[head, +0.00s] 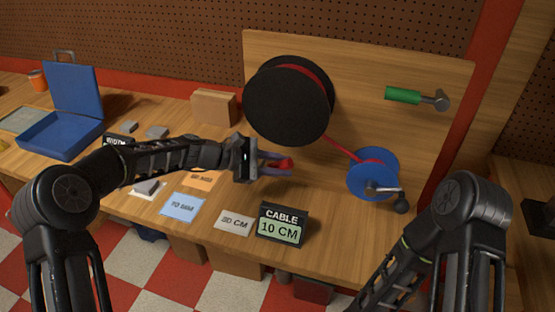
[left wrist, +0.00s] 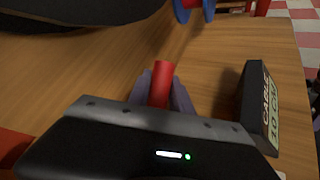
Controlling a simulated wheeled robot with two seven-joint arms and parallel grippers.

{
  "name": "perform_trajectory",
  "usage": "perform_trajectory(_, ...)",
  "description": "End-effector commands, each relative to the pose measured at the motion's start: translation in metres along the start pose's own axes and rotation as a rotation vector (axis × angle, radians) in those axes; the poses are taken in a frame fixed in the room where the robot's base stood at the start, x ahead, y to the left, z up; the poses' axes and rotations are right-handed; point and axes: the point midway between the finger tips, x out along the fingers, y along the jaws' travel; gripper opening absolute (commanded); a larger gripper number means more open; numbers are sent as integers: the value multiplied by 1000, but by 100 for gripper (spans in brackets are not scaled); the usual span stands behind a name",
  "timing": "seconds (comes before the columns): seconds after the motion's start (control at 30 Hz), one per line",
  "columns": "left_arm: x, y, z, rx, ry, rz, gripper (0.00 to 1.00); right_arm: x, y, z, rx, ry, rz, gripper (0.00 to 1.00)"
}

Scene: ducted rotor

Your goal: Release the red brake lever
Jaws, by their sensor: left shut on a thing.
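The red brake lever (head: 287,164) shows as a small red piece just below the large black drum (head: 285,105). In the left wrist view its red rounded end (left wrist: 163,75) sticks out between the fingers. My left gripper (head: 276,163) is shut on the lever, with a finger on each side of it. The gripper also shows in the left wrist view (left wrist: 162,92). The lever's base is hidden by the gripper. My right arm is at the lower right of the head view, but its gripper is out of sight.
A red cable runs from the drum to a blue reel (head: 372,172) with a crank. A green-handled tool (head: 403,95) hangs on the wooden board. A cable sign (head: 283,224) stands near the front edge. An open blue case (head: 60,132) lies at left.

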Motion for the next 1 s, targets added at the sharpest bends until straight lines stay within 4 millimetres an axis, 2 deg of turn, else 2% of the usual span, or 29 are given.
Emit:
perform_trajectory(0.3,6,-4,-3,60,99,-26,0,-5,-2,0,1,-1,1,36)
perform_trajectory(0.7,7,-4,-4,63,106,-28,0,-4,-1,0,1,-1,1,36)
perform_trajectory(0.73,7,-4,-4,63,106,-28,27,-4,-1,0,1,-1,1,36)
perform_trajectory(0.83,7,-5,-4,63,105,-29,34,-4,-2,0,1,-1,1,36)
perform_trajectory(1.0,7,-5,-4,63,105,-29,34,-4,-1,0,1,-1,1,36)
